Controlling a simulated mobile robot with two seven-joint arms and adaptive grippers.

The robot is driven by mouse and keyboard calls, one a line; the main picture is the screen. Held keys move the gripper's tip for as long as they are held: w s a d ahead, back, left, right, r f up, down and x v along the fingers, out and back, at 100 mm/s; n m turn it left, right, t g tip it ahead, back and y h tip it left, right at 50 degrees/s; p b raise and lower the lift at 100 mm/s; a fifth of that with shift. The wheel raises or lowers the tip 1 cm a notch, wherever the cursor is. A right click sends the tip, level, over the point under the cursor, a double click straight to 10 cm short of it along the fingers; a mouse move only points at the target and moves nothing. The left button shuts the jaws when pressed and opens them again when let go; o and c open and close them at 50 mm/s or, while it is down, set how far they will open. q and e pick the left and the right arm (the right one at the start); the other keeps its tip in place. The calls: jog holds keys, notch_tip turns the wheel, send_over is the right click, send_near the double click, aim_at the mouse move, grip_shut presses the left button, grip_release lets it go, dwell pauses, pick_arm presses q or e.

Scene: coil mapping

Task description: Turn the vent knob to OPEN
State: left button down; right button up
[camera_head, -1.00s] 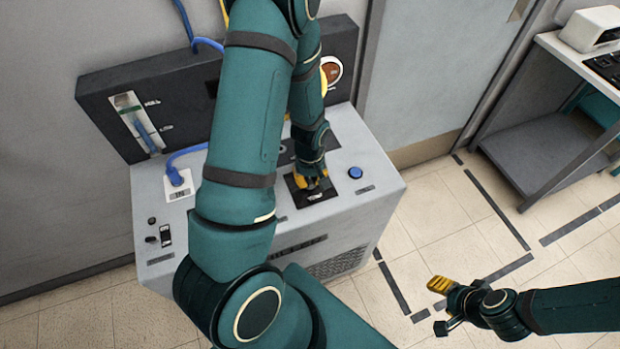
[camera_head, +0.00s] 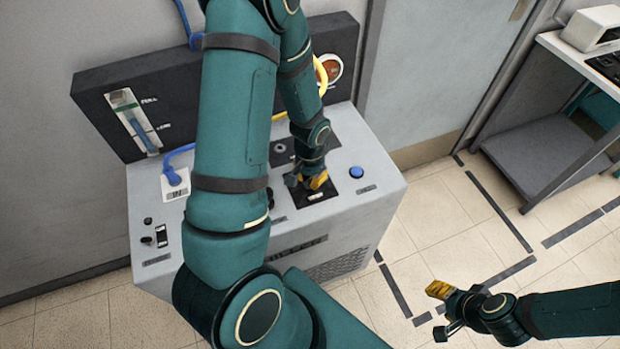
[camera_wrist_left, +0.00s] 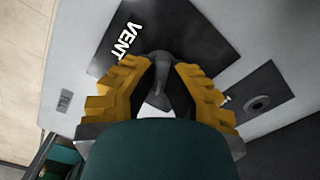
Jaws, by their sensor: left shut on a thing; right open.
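The vent knob (camera_wrist_left: 170,80) is a dark knob on a black plate (camera_wrist_left: 185,30) marked VENT, in the left wrist view. My left gripper (camera_wrist_left: 160,90) has its yellow fingers shut around the knob, one on each side. In the head view my left gripper (camera_head: 316,183) is down on the black plate (camera_head: 318,197) on top of the grey cabinet, and it hides most of the knob. I cannot read an OPEN mark or tell the knob's setting. My right gripper (camera_head: 441,308) is open and empty above the floor at the lower right.
The grey cabinet (camera_head: 345,225) carries a blue button (camera_head: 356,172) right of the plate and small switches (camera_head: 160,236) at its left. A dark panel (camera_head: 95,95) with a gauge stands behind. Blue and yellow hoses run past my left arm.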

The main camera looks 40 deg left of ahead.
aim_at(309, 179)
pick_arm(q)
jog(key=m, duration=0.5)
jog(key=shift+s+m, duration=0.1)
jog(key=shift+m, duration=0.3)
dwell(0.4)
jog(key=c, duration=1)
grip_release()
notch_tip(309, 179, up, 12)
jog(key=shift+f, duration=0.1)
